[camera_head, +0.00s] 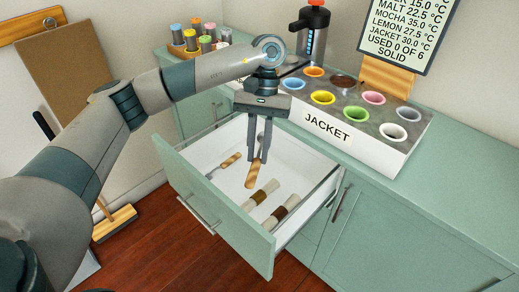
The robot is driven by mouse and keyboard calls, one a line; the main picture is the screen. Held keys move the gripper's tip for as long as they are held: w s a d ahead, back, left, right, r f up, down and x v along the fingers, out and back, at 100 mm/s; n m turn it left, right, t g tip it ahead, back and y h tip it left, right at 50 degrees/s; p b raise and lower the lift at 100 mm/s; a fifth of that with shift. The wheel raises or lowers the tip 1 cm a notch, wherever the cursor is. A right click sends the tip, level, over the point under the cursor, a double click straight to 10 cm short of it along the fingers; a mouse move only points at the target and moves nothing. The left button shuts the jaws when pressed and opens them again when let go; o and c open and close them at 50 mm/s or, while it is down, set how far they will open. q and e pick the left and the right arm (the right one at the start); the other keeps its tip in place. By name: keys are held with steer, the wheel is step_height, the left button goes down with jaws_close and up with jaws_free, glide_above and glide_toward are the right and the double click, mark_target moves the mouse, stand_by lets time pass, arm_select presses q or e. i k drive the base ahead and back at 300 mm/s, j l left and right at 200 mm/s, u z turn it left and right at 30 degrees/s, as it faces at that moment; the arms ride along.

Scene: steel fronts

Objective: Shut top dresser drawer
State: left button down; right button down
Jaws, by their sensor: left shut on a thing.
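The top drawer (214,208) of the green dresser stands pulled out, with its white inside showing. Its front panel carries a bar handle (201,216). My left gripper (258,158) reaches down from above into the drawer's opening. It is shut on a wooden-handled tool (253,175), whose handle hangs at a tilt below the fingertips. Another wooden-handled utensil (230,160) lies in the drawer. Two white-and-brown cylinders (264,192) (286,207) lie near the drawer's front right. My right gripper is not in view.
On the countertop stand a rack labelled JACKET (327,126) with colored cups, a black bottle (311,38), a sign (410,22) and a group of colored jars (196,38). A cork board (65,66) leans at the left. A wooden-headed brush (114,222) is on the floor.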

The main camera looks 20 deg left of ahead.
mark_target(300, 169)
steer(key=k+l+u, duration=0.1)
steer(key=u, duration=0.25)
steer(key=k+u, duration=0.5)
steer(key=u, duration=0.2)
